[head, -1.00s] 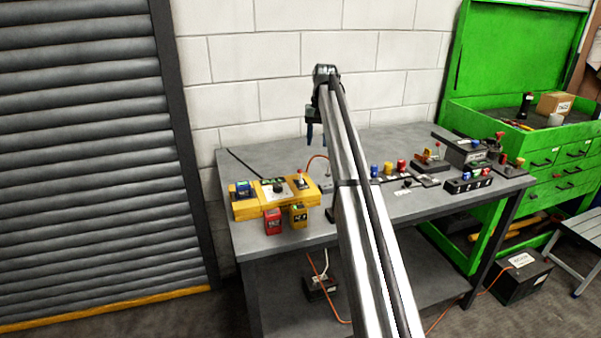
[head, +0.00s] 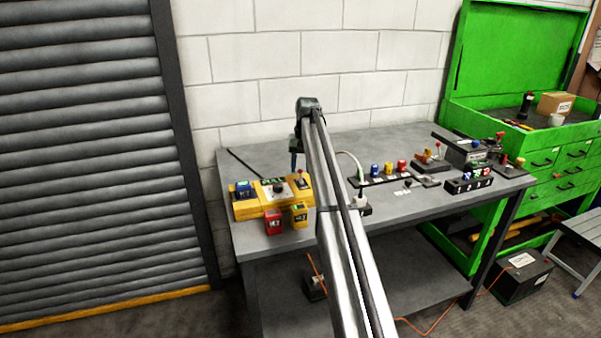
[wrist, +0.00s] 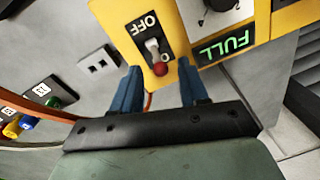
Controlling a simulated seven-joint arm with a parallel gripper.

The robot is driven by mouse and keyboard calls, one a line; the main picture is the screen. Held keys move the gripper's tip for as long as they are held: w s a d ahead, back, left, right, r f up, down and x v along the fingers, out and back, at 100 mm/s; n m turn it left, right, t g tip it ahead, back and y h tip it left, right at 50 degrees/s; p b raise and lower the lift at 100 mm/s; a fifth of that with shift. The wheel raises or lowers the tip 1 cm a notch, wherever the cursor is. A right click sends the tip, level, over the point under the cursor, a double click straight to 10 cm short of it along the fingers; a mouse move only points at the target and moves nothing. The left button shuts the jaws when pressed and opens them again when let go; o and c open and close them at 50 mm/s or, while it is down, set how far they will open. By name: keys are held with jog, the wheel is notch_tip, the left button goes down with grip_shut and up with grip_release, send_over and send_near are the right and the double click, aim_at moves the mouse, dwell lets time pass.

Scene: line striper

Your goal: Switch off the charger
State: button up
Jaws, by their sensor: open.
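The yellow charger (head: 245,210) sits at the left end of the grey bench, and its yellow casing fills the top of the wrist view (wrist: 183,38). A toggle switch (wrist: 153,47) with a pale lever and a red tip stands on a black plate marked OFF. The red tip leans away from the OFF lettering, toward my gripper. A green display (wrist: 226,42) beside it reads FULL. My gripper (wrist: 160,82) is open and empty, its two blue fingers on either side of the space just short of the red tip. In the head view my gripper (head: 293,160) hangs above the charger's right end.
A red pack (head: 273,222) and a yellow pack (head: 299,214) are at the charger's front. A black strip with coloured knobs (head: 388,169) lies to the right on the bench (head: 400,214). A white cable curves behind my arm. The wall is close behind the bench.

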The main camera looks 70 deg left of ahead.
aim_at(301, 177)
jog(key=shift+s+f, duration=0.1)
jog(key=shift+f, duration=1.15)
jog(key=shift+c, duration=0.4)
grip_shut()
